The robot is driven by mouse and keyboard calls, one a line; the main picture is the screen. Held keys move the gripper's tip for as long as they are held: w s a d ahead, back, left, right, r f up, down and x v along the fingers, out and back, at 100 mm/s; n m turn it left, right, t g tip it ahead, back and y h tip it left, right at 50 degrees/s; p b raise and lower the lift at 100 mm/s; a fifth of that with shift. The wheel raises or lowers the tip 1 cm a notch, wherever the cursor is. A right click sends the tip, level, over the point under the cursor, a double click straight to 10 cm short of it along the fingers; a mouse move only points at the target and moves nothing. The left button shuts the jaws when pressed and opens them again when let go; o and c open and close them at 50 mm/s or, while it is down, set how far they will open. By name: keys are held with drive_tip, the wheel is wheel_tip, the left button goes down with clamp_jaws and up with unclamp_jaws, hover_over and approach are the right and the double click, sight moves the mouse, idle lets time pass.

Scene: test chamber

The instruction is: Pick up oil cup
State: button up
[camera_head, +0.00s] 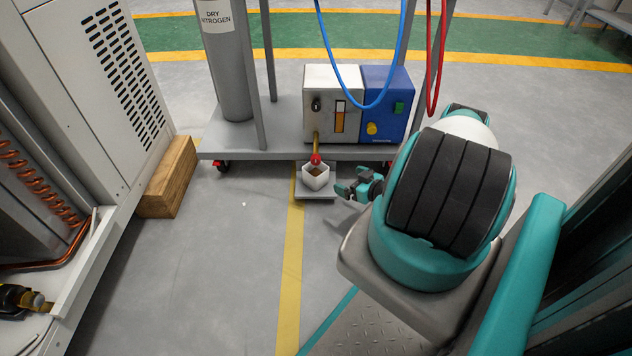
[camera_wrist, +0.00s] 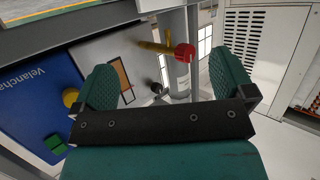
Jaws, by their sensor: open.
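The oil cup (camera_head: 317,178) is a small white square cup with brown content. It stands upright on a low grey plate (camera_head: 316,195) in front of the pump cart. A brass pipe with a red end (camera_head: 316,158) hangs just above it and hides part of its far rim. My gripper (camera_head: 346,188) is just right of the cup, apart from it, open and empty. In the wrist view my two teal fingers (camera_wrist: 165,80) are spread wide, with the pipe's red end (camera_wrist: 184,52) beyond them. The cup does not show in the wrist view.
The pump cart (camera_head: 265,145) carries a white and blue box (camera_head: 385,105) and a grey nitrogen cylinder (camera_head: 228,70). Blue and red hoses hang in front. A wooden block (camera_head: 168,178) and a white cabinet (camera_head: 100,80) stand left. Floor in front of the cup is clear.

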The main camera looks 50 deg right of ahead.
drive_tip(key=b, duration=0.7)
approach(309, 164)
drive_tip(key=shift+w+d+f, duration=0.2)
drive_tip(key=shift+w+f, duration=0.2)
drive_tip(key=shift+w, duration=0.3)
drive_tip(key=b+x, duration=0.1)
drive_tip(key=x, duration=0.1)
drive_tip(key=b+x, duration=0.2)
drive_tip(key=shift+a+f, duration=0.15)
drive_tip(key=shift+f, duration=0.15)
drive_tip(key=shift+w+b, duration=0.3)
drive_tip(key=shift+b, duration=0.1)
drive_tip(key=shift+w+r, duration=0.1)
drive_tip(key=shift+w, duration=0.05)
drive_tip(key=c, duration=0.9)
drive_tip(key=shift+r+p, duration=0.25)
drive_tip(key=shift+p, duration=0.5)
